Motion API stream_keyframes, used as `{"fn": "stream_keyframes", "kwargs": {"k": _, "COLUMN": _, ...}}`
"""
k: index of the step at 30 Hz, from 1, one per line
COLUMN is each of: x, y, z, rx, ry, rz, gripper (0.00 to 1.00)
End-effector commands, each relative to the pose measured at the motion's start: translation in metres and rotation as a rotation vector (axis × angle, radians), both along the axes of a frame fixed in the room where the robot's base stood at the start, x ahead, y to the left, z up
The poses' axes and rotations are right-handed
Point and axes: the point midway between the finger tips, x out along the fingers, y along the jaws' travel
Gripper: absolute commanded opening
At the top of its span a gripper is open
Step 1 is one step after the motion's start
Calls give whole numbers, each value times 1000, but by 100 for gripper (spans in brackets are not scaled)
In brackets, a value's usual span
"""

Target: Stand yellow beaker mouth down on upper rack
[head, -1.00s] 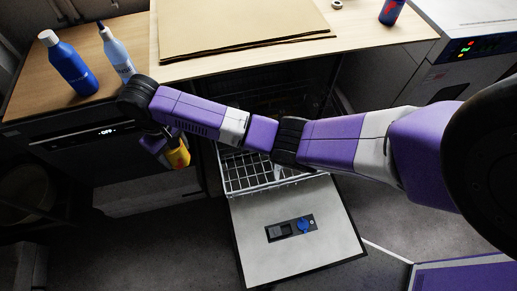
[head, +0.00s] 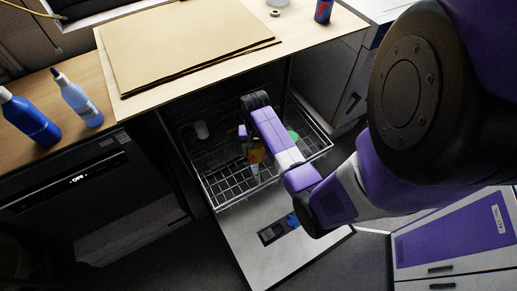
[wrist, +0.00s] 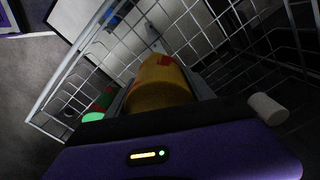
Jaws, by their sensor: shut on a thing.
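The yellow beaker (head: 256,154) is over the pulled-out wire upper rack (head: 222,193), partly hidden by my arm in the head view. In the wrist view the beaker (wrist: 160,88) fills the space between the grey fingers of my gripper (wrist: 160,78), which is shut on it. A small red patch shows on the beaker. The rack's wires (wrist: 72,72) surround it in the wrist view. I cannot tell whether the beaker touches the rack or which way its mouth faces.
The lowered door (head: 290,254) lies below the rack. The wooden counter (head: 150,110) overhangs behind, with brown sheets and bottles on it.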

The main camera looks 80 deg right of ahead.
Motion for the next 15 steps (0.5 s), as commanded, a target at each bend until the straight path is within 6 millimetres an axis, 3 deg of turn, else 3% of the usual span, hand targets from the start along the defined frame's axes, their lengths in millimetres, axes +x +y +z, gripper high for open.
{"fn": "stream_keyframes", "kwargs": {"k": 3, "x": -11, "y": -1, "z": -3, "rx": 0, "ry": 0, "rz": -28, "gripper": 16}}
{"fn": "stream_keyframes", "kwargs": {"k": 15, "x": -11, "y": -1, "z": -2, "rx": 0, "ry": 0, "rz": -27, "gripper": 16}}
